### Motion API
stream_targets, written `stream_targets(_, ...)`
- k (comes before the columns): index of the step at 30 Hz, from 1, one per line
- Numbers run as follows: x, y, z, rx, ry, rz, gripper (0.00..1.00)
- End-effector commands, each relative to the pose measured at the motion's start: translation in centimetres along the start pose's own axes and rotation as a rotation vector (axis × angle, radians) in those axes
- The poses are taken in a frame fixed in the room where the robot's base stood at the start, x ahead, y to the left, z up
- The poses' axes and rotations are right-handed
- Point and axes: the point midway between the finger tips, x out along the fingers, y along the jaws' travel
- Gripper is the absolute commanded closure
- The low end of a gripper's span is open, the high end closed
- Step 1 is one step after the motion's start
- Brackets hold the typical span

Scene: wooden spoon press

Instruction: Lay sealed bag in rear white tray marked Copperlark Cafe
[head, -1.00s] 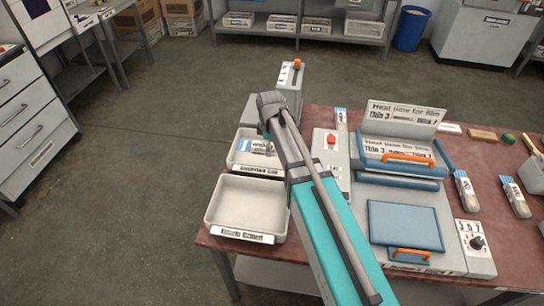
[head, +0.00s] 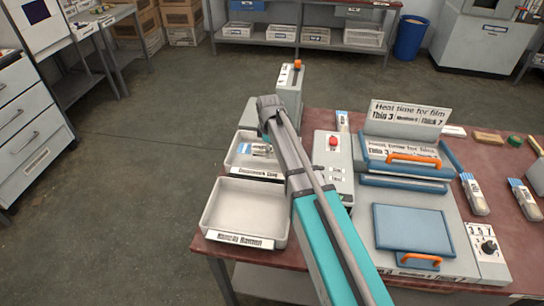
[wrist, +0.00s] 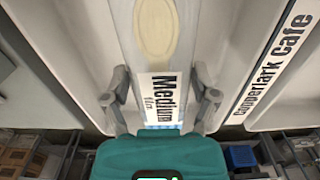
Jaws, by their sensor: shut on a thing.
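The rear white tray (head: 236,163) stands at the left of the red-brown table, behind a front white tray. Its front label reads Copperlark Cafe in the wrist view (wrist: 277,58). The sealed bag (head: 246,149) shows inside the rear tray's outline, partly hidden by my arm. In the wrist view the bag is a clear strip with a pale wooden spoon and a "Medium film" label (wrist: 159,98). My gripper (wrist: 161,84) is shut on the bag, one finger on each side of it. I cannot tell whether the bag touches the tray floor.
The front white tray (head: 210,215) is empty. A grey box with an orange knob (head: 290,85) stands behind the trays. A grey unit with a red button (head: 333,170) and the blue press (head: 410,225) stand right of my arm. Several other bags lie further right.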

Motion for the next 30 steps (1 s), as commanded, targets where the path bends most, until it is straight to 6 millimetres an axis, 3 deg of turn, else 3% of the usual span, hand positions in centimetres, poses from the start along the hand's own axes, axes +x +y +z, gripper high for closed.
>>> stream_targets(7, 0.6, 0.4, -0.1, 0.000, 0.000, 0.000, 0.66)
stream_targets(19, 3.7, 0.8, -0.2, -0.001, 0.000, 0.000, 0.66)
stream_targets(30, 4.0, 0.8, -0.2, -0.001, 0.000, 0.000, 0.66)
